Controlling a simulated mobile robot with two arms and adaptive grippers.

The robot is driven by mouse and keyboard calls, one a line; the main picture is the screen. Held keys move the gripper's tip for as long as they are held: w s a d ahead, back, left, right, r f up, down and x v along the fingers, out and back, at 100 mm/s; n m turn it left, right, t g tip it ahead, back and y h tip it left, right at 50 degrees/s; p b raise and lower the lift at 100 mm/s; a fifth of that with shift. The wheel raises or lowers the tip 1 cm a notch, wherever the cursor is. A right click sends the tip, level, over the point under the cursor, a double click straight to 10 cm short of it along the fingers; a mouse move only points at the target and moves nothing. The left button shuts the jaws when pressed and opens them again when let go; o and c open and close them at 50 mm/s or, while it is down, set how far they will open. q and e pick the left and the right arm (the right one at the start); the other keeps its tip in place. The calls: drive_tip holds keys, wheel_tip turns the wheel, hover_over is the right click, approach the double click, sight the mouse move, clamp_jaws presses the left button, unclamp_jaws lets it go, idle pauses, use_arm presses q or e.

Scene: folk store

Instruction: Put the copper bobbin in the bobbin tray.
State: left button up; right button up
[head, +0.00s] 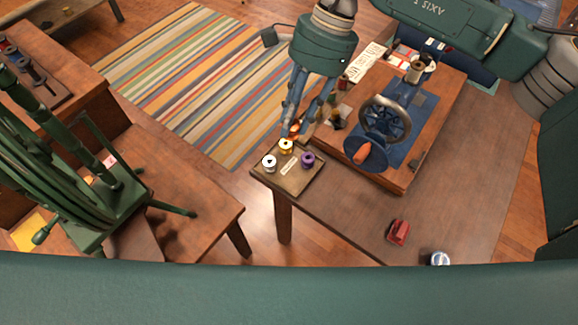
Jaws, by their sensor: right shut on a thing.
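The bobbin tray (306,184) is a small dark wooden board on the near left corner of the table. It holds a white bobbin (269,163), a yellow bobbin (286,146) and a purple bobbin (307,159), with a small pale label between them. My right gripper (291,131) points down just behind the tray's far edge. It is shut on the copper bobbin (295,127), which is small, orange-brown and partly hidden by the fingers. I cannot tell its exact height above the tray. My left gripper is not in view.
A blue machine with a handwheel (385,119) stands on a wooden base right of the tray. Small spools stand close beside my right gripper. A red object (398,232) lies on the table (447,204) at the front. A green wooden frame (95,200) stands at left.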

drive_tip(key=shift+n, duration=0.4)
drive_tip(key=f+p, duration=0.1)
drive_tip(key=f, duration=0.4)
drive_tip(key=f+p, duration=0.1)
drive_tip(key=f, duration=0.4)
drive_tip(key=f+p, duration=0.1)
drive_tip(key=f, duration=0.5)
drive_tip(key=shift+d, duration=0.3)
wheel_tip(320, 180, down, 5)
drive_tip(key=shift+f+p, duration=0.1)
drive_tip(key=shift+p, duration=0.3)
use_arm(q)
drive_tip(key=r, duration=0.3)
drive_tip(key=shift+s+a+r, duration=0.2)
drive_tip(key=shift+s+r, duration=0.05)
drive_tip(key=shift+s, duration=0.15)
use_arm(e)
drive_tip(key=o, duration=0.9)
use_arm(q)
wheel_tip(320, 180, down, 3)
drive_tip(key=b, duration=0.3)
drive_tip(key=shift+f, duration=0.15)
use_arm(e)
drive_tip(key=v, duration=1.2)
drive_tip(key=shift+a, duration=0.1)
